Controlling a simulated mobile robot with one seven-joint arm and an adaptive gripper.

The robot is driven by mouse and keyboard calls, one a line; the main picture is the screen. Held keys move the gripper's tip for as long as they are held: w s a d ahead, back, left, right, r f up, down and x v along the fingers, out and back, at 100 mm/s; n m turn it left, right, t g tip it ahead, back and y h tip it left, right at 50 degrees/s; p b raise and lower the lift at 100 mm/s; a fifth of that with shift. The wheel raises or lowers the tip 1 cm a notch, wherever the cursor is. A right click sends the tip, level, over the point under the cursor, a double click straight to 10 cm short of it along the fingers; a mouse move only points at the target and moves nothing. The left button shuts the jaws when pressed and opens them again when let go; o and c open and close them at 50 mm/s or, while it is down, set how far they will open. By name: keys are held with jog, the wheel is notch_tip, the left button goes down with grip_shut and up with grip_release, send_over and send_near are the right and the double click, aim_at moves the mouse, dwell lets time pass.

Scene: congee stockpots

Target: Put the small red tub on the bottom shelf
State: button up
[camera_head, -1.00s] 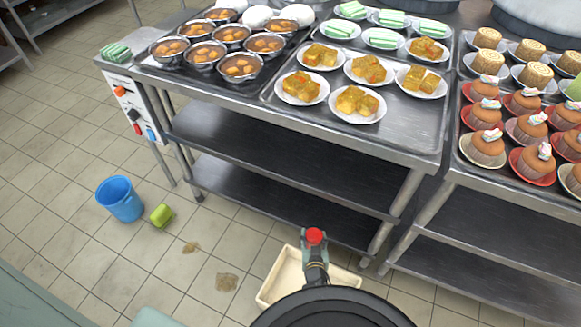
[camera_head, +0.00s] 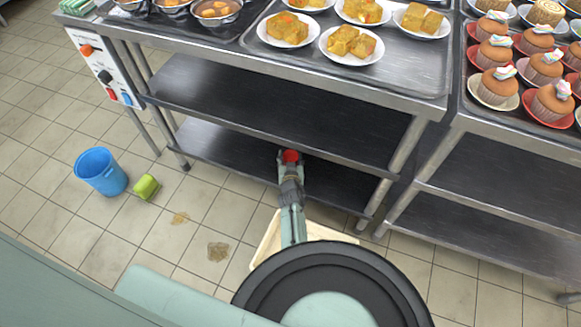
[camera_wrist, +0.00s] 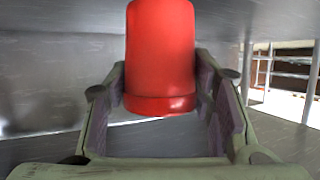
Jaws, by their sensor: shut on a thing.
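The small red tub (camera_head: 291,156) is between the fingers of my gripper (camera_head: 290,160), at the front of the left steel table's bottom shelf (camera_head: 222,150). In the wrist view the red tub (camera_wrist: 160,55) fills the upper middle, with a finger of my gripper (camera_wrist: 162,100) against each side. My gripper is shut on it. The middle shelf (camera_head: 230,105) lies above and behind it in the head view. I cannot tell whether the tub's base touches the bottom shelf.
A cream tray (camera_head: 266,245) lies on the floor below my arm. A table leg (camera_head: 385,185) stands to the right. The bottom shelf looks bare.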

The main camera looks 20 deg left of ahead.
jog(key=shift+f+b, duration=1.4)
jog(key=shift+f, duration=0.3)
jog(key=shift+f, duration=0.2)
jog(key=o, duration=1.3)
jog(key=shift+r, duration=0.1)
